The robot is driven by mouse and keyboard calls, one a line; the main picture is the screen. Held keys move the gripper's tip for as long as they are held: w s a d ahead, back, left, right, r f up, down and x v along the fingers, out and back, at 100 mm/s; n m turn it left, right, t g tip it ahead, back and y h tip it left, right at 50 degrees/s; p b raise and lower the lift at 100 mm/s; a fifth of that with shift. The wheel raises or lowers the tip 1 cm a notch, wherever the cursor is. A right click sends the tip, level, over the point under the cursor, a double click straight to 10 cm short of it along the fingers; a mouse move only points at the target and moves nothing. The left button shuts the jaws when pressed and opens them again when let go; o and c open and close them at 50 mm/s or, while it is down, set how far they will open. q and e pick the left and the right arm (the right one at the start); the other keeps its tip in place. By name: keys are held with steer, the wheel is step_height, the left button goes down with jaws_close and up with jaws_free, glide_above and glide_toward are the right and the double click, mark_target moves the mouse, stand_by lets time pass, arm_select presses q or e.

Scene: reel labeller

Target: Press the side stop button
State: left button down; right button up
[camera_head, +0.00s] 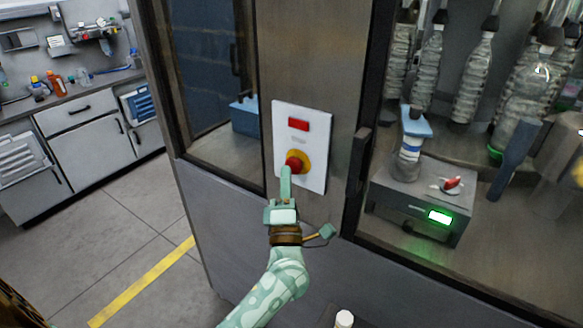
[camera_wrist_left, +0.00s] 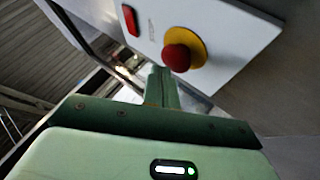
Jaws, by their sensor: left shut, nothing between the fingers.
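The side stop button (camera_head: 294,163) is a red knob on a yellow ring, mounted on a white panel (camera_head: 314,152) on the machine's metal post. My left gripper (camera_head: 286,170) is shut and empty, its fingertips just below and in front of the button, overlapping its lower left edge in the head view. In the left wrist view the red button (camera_wrist_left: 177,57) shows in full, just right of and above the gripper's fingertips (camera_wrist_left: 159,72). I cannot tell whether the tips touch it. My right gripper is not in view.
A red rectangle (camera_head: 298,124) sits above the button on the same panel. A dark door handle (camera_head: 359,165) is right of the panel. Counters (camera_head: 90,155) are far left.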

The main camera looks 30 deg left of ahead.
arm_select(q)
steer(key=shift+w, duration=0.4)
stand_by(0.6)
steer(key=shift+s, duration=0.1)
steer(key=shift+s+p, duration=0.4)
steer(key=shift+s, duration=0.35)
steer(key=shift+s, duration=0.1)
steer(key=s+p, duration=0.1)
steer(key=s, duration=0.1)
steer(key=s+p, duration=0.1)
steer(key=s, duration=0.1)
steer(key=shift+s+a, duration=0.2)
steer(key=shift+s, duration=0.2)
stand_by(0.5)
